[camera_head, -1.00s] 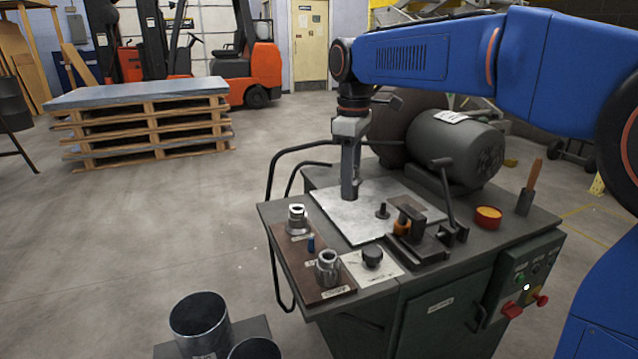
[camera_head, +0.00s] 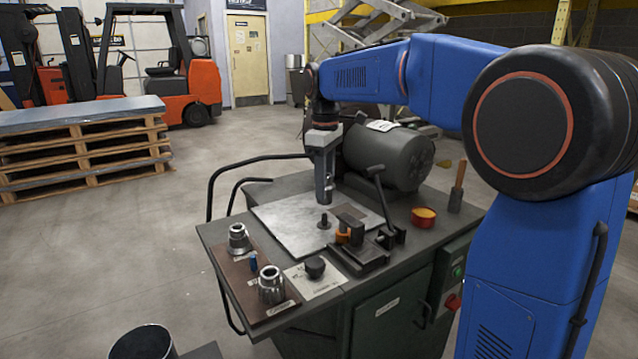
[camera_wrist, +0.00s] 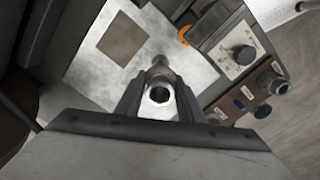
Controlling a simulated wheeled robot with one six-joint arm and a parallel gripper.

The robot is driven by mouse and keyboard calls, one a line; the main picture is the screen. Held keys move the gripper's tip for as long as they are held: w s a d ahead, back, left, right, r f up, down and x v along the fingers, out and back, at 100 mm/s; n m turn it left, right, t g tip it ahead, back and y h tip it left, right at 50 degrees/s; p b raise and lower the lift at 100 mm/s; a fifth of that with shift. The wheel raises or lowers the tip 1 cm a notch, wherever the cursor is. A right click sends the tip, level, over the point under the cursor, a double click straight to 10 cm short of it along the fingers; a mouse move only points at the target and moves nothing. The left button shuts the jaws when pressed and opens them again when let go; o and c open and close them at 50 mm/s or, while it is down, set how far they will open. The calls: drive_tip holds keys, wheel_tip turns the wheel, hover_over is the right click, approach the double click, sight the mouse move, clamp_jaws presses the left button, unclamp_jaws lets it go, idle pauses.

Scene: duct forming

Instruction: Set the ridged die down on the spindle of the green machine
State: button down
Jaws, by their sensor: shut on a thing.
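My gripper (camera_head: 325,200) hangs pointing down over the pale plate (camera_head: 285,222) on top of the green machine (camera_head: 375,315). It is shut on a metal ring-like die (camera_wrist: 160,93), seen from above with its open bore between the fingers in the wrist view; its ridges are hard to make out. In the head view the fingers mostly hide the die. The dark spindle (camera_head: 324,221) stands upright on the plate, just below the gripper tips. In the wrist view a round metal top, probably the spindle (camera_wrist: 160,63), shows just beyond the die. The die appears apart from the spindle.
Two other metal dies (camera_head: 238,238) (camera_head: 271,286) stand on a brown board (camera_head: 258,306) with a blue peg (camera_head: 253,262). A black knob (camera_head: 315,267) is at the front. A clamp with an orange part (camera_head: 343,237) and a lever sits right of the spindle. A motor (camera_head: 388,157) stands behind.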

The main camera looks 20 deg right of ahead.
sight(324, 213)
drive_tip(key=shift+f, duration=3.1)
drive_tip(key=shift+f, duration=0.3)
drive_tip(key=c, duration=1.1)
unclamp_jaws()
wheel_tip(324, 213, up, 17)
drive_tip(key=shift+r, duration=0.15)
